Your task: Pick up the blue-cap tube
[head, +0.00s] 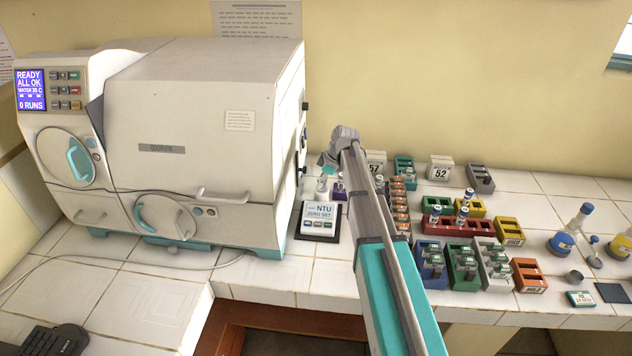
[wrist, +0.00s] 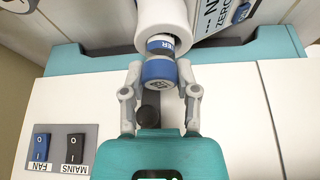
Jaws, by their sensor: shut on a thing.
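My gripper (wrist: 160,82) is shut on the blue-cap tube (wrist: 159,70) in the wrist view, one finger on each side of its cap. In the head view my gripper (head: 325,170) is small, beside the right side of the large white machine and above the NTU meter (head: 319,220). A small pale tube shape (head: 322,184) shows just under it there. I cannot tell whether the tube's lower end touches anything.
The white machine (head: 205,120) stands close on the left; its FAN and MAINS switch panel (wrist: 61,150) shows in the wrist view. Coloured racks, including a red rack (head: 447,222) and a blue rack (head: 431,262), several with tubes, fill the counter to the right. Flasks (head: 572,232) stand farther right.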

